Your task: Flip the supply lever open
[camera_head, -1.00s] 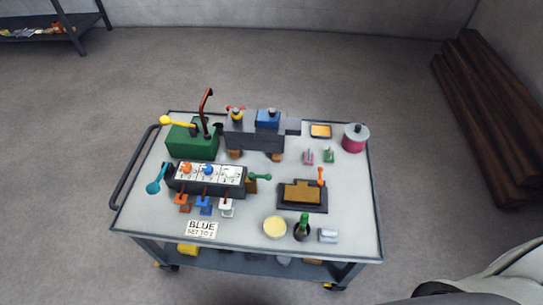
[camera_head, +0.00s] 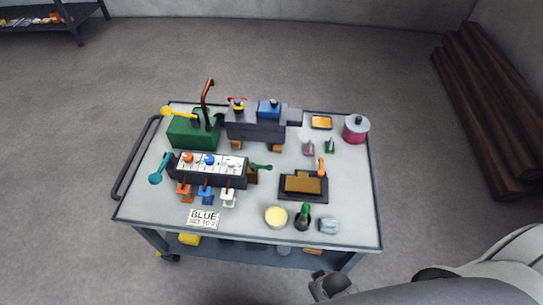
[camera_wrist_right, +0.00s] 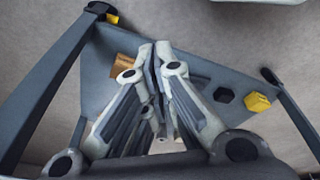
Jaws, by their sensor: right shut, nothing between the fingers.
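Several levers stand on the cart top, and no label shows which is the supply lever. A teal lever (camera_head: 156,178) sticks out at the left end of the dark control box (camera_head: 209,170), and a green lever (camera_head: 260,167) at its right end. A yellow lever (camera_head: 180,112) and a tall red-brown lever (camera_head: 206,96) rise at the green box (camera_head: 193,132). My right gripper (camera_head: 321,287) is low in front of the cart, apart from every lever. In the right wrist view its fingers (camera_wrist_right: 158,48) are together and empty. My left gripper is out of view.
The lower shelf (camera_wrist_right: 100,75) holds a yellow block (camera_wrist_right: 257,102).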

